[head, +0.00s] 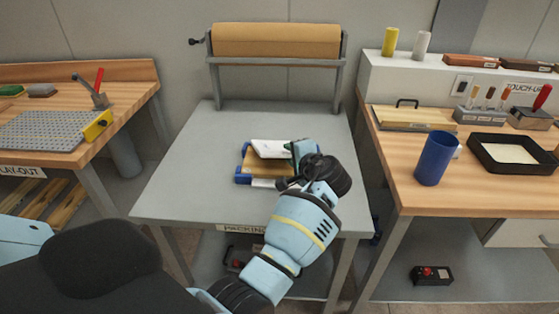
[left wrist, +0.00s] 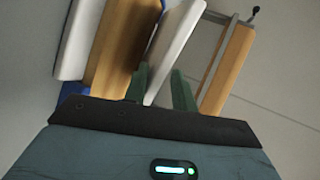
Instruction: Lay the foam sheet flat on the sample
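The foam sheet (head: 268,148) is a thin white slab above the sample, slightly tilted. The sample (head: 252,166) is a wood-coloured panel with blue corners on the grey packing table, with a white edge along its front. My left gripper (head: 301,150) is at the sheet's right edge. In the left wrist view the sheet (left wrist: 176,45) stands between the two green fingers (left wrist: 160,84), which appear shut on it. The sample (left wrist: 122,45) shows to its left, apart from the sheet at this angle. My forearm hides the sample's right part. My right gripper is not in view.
A brown paper roll (head: 277,40) on a grey stand is at the back of the packing table (head: 180,185). The right bench holds a blue cup (head: 434,160) and a black tray (head: 478,164). The left bench has a perforated plate (head: 45,130). The packing table's left side is clear.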

